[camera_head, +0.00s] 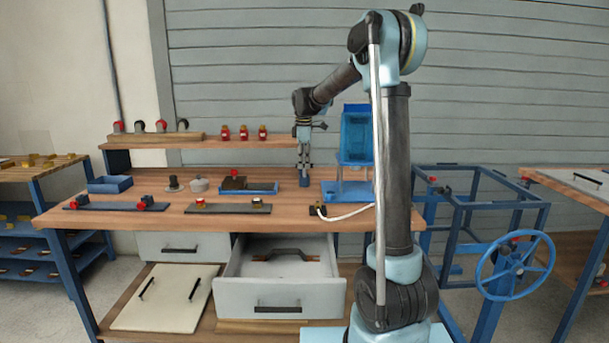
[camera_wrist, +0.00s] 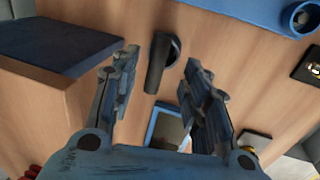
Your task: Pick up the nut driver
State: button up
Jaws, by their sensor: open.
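A dark, handle-like piece (camera_wrist: 157,66), probably the nut driver, is on the wooden bench top in the wrist view, beyond and between my fingertips. It has a rounded cylinder body and a wider dark end. I cannot tell whether it stands or lies. My gripper (camera_wrist: 158,78) is open and empty, its two fingers to either side of the piece in the picture and apart from it. In the head view my gripper (camera_head: 304,166) points down over the bench, and the small dark piece (camera_head: 304,183) shows just below it, partly hidden.
A blue tray (camera_head: 264,189) lies left of my gripper, a blue fixture (camera_head: 357,137) stands to the right. The wooden shelf (camera_head: 235,143) ends close to my gripper; its corner (camera_wrist: 92,100) shows in the wrist view. An open drawer (camera_head: 279,298) juts out in front.

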aim_at(304, 174)
jog(key=shift+w+f, duration=0.3)
jog(key=shift+f, duration=0.65)
jog(key=shift+w+f, duration=0.3)
jog(key=shift+f, duration=0.6)
grip_shut()
